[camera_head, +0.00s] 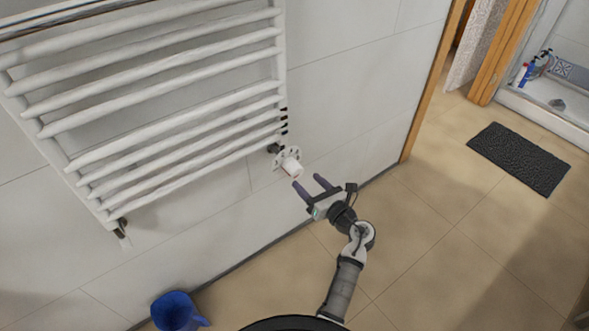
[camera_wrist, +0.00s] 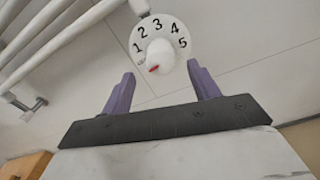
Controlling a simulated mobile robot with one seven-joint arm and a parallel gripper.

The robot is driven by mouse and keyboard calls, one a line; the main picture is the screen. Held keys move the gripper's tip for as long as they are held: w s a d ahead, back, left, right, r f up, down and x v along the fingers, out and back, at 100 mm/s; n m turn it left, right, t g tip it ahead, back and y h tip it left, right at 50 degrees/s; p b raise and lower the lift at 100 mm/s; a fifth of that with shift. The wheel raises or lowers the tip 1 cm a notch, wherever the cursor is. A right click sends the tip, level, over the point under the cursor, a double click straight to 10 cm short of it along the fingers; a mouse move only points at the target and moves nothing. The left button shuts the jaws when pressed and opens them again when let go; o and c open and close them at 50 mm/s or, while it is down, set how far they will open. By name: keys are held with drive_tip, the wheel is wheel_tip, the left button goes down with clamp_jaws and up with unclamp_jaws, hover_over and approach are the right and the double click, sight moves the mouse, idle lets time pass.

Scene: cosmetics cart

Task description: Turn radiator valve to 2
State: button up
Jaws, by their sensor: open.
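The radiator valve (camera_head: 290,165) is a white knob at the lower right corner of the white towel radiator (camera_head: 160,95). In the wrist view the valve knob (camera_wrist: 160,56) sits before a round white dial (camera_wrist: 178,30) marked 1 to 5. A red mark (camera_wrist: 154,69) shows on the knob's lower left, below the 1 and not at the 2. My gripper (camera_head: 308,184) is open and empty, just right of and below the knob. In the wrist view its two purple fingers (camera_wrist: 162,80) stand apart, one on each side below the knob, not touching it.
A blue bucket (camera_head: 176,311) stands on the floor at the lower left. A second pipe fitting (camera_head: 122,232) hangs at the radiator's lower left. A dark mat (camera_head: 518,158) lies at the right by the shower. The tiled floor beside my arm is clear.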

sight(299, 174)
drive_tip(key=b+x, duration=0.1)
drive_tip(key=x, duration=0.6)
drive_tip(key=shift+w+a, duration=0.2)
drive_tip(key=shift+w, duration=0.05)
drive_tip(key=shift+c, duration=0.4)
drive_tip(key=c, duration=0.9)
